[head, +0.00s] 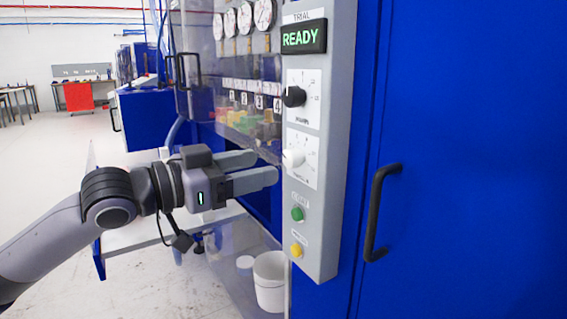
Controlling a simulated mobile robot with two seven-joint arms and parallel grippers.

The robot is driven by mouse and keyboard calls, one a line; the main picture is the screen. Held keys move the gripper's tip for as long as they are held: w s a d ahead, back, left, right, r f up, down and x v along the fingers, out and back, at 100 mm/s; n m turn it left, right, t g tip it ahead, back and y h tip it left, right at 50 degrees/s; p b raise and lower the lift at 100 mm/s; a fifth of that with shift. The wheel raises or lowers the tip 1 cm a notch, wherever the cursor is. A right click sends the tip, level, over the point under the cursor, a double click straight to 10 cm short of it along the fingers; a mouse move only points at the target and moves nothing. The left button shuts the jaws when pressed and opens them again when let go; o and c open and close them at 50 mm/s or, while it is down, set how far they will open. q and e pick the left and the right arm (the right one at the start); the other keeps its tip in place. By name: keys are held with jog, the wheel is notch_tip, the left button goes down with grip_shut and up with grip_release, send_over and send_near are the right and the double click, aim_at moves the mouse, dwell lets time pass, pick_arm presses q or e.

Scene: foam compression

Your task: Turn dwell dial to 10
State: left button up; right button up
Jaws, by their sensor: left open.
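The grey control panel (325,200) carries two dials on white plates. The upper dial has a black knob (294,96), and the lower dial has a white knob (293,158). The dial labels and scale numbers are too small to read, so I cannot tell for certain which is the dwell dial or its setting. My left gripper (266,165) is open and empty, its fingers pointing right toward the white knob. The fingertips are just left of that knob and look apart from it. My right gripper is out of view.
A green READY display (303,37) tops the panel. Green (297,214) and yellow (296,250) buttons sit below the dials. A clear guard with gauges (264,14) and coloured blocks is left of the panel. A black handle (380,212) is on the blue door. A white bucket (270,284) stands below.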

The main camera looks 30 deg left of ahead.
aim_at(287, 160)
pick_arm(q)
jog(key=shift+p+x, duration=0.65)
jog(key=shift+x, duration=1)
jog(key=shift+p+x, duration=0.4)
jog(key=shift+x, duration=0.4)
jog(key=shift+w+d, duration=0.25)
jog(key=shift+w, duration=0.45)
jog(key=c, duration=1)
